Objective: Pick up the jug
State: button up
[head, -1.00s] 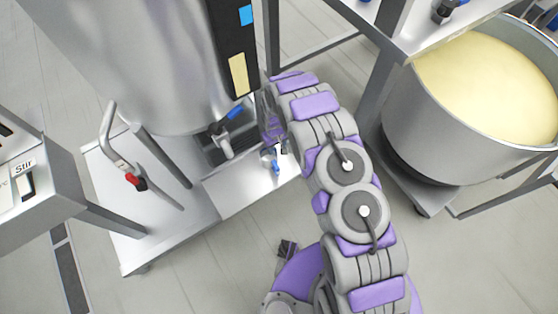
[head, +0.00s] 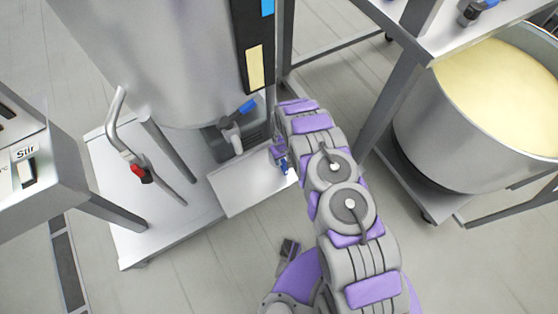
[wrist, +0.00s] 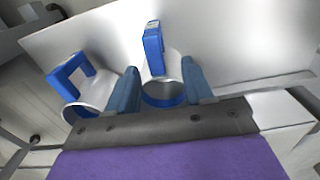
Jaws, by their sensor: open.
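In the wrist view, a pale metal jug (wrist: 153,54) with a blue handle and blue around its lower end shows between the blue-grey fingers of my gripper (wrist: 159,66). The fingers stand apart, one on each side of it; I cannot tell whether they touch it. A second similar pale shape with a blue looped handle (wrist: 72,68) shows just left of the left finger. In the head view, my gripper (head: 283,160) is at the right end of the steel shelf (head: 240,186), largely hidden by my arm. The jug cannot be made out there.
A large steel tank (head: 150,60) stands behind the shelf, with a blue-handled tap (head: 236,135) over a dark drain tray. A big pot (head: 440,130) of yellow contents stands right.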

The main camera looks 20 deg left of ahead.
aim_at(284, 162)
jog(key=f, duration=0.1)
jog(key=f+b, duration=0.1)
jog(key=f, duration=0.1)
jog(key=shift+d+f, duration=0.3)
jog(key=shift+d, duration=0.1)
jog(key=shift+d+f+b, duration=0.3)
jog(key=shift+d+f, duration=0.05)
jog(key=shift+f, duration=0.05)
jog(key=shift+a, duration=0.4)
jog(key=shift+c, duration=0.5)
jog(key=shift+a+f, duration=0.15)
jog(key=shift+a, duration=0.05)
jog(key=c, duration=0.3)
jog(key=shift+d, duration=0.45)
grip_shut()
jog(key=shift+a, duration=0.1)
